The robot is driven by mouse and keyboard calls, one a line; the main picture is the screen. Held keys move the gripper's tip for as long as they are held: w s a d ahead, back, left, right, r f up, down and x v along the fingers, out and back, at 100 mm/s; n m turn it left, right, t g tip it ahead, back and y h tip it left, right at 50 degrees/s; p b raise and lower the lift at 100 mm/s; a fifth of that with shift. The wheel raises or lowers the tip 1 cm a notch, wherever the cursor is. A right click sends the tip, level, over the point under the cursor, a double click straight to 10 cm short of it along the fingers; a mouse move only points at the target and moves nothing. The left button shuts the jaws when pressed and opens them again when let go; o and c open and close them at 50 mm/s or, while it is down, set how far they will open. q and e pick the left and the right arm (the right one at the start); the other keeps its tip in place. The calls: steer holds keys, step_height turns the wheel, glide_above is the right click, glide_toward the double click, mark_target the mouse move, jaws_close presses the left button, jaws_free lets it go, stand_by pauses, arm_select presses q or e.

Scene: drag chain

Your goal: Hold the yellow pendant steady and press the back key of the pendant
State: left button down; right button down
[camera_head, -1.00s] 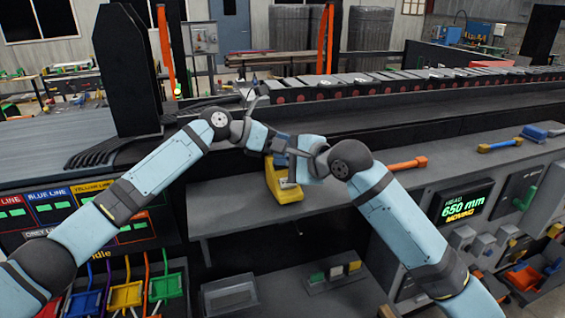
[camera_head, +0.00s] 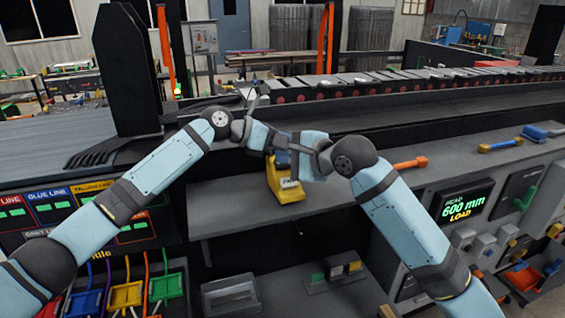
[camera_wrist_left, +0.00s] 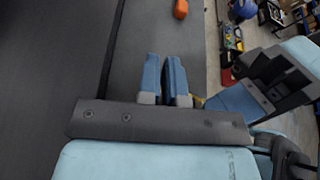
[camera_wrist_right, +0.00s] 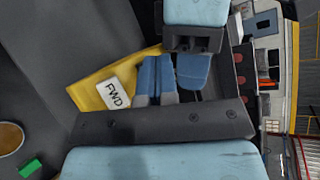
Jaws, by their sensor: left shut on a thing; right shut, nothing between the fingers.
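The yellow pendant (camera_head: 286,188) stands on the grey ledge, partly covered by my grippers. In the right wrist view the yellow pendant (camera_wrist_right: 86,94) carries a white key marked FWD (camera_wrist_right: 114,93); the back key cannot be made out. My left gripper (camera_head: 281,158) is at the pendant's upper end and shut on it; its blue fingers (camera_wrist_left: 165,78) show in the left wrist view, but the gripped part is mostly hidden. My right gripper (camera_head: 298,160) is shut and empty; its blue fingertips (camera_wrist_right: 156,78) are over the pendant beside the FWD key. Contact with a key cannot be told.
A display (camera_head: 463,204) reads 600 mm LOAD. The drag chain (camera_head: 400,80) runs along the back. The ledge right of the pendant is largely clear.

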steer(key=shift+r, duration=0.15)
steer(key=shift+s+r, duration=0.15)
steer(key=shift+r, duration=0.15)
steer(key=shift+s+d+r, duration=0.1)
steer(key=shift+s+r, duration=0.25)
steer(key=shift+r, duration=0.25)
steer(key=shift+s+d+r, duration=0.15)
steer(key=shift+s+r, duration=0.15)
steer(key=shift+r, duration=0.3)
steer(key=shift+s+d+r, duration=0.1)
steer(key=shift+s+r, duration=0.25)
steer(key=shift+r, duration=0.25)
arm_select(q)
steer(key=shift+w, duration=0.1)
steer(key=c, duration=1.2)
jaws_free()
steer(key=shift+a, duration=0.1)
